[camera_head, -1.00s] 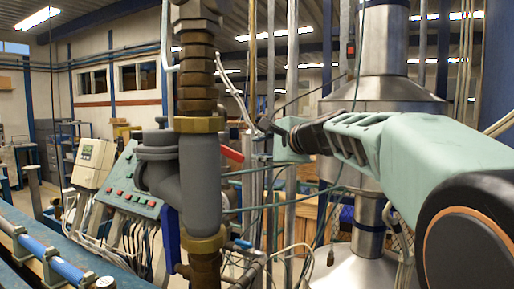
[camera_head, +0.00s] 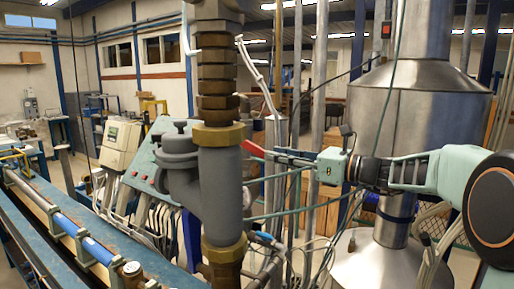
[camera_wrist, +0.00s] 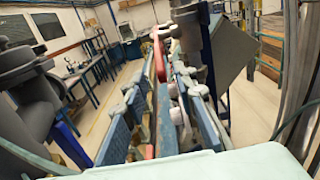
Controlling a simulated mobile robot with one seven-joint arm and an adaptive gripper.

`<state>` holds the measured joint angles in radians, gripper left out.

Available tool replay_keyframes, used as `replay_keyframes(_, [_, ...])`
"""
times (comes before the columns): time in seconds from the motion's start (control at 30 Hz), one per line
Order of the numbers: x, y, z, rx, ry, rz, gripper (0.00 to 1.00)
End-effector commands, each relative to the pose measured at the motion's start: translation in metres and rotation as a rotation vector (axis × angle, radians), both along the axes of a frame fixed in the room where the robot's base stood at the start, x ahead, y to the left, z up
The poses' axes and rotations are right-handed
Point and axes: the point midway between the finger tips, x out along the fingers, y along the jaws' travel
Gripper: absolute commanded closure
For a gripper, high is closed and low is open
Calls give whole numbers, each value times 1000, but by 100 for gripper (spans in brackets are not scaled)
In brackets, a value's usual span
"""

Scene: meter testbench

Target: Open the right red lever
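The red lever (camera_head: 253,148) sticks out to the right from behind the upright grey pipe fitting (camera_head: 221,190) in the head view. Its inner end is hidden by the pipe. My gripper (camera_head: 272,156) comes in from the right, with its fingertips at or very near the lever's free end. I cannot tell whether they touch it or how wide apart they are. In the wrist view a red, curved part (camera_wrist: 159,58) shows near the middle, ahead of the gripper; it seems to be the lever.
A green control panel (camera_head: 147,165) and a beige meter box (camera_head: 120,143) stand behind on the left. A blue rail bench (camera_head: 120,262) runs along the lower left. A large metal vessel (camera_head: 415,105) stands behind my arm. Thin pipes and cables crowd the space around my gripper.

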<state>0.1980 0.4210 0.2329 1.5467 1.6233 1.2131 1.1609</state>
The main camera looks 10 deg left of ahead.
Motion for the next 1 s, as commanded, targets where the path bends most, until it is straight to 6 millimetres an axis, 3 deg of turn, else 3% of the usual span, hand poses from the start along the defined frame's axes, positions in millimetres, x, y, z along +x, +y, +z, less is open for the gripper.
replay_keyframes(0.2, [13,41,2,0,0,3,74])
replay_keyframes(0.4, [22,64,1,-3,-1,1,74])
replay_keyframes(0.8, [24,70,0,-3,-3,-1,75])
replay_keyframes(1.0, [24,70,0,-3,-3,-1,97])
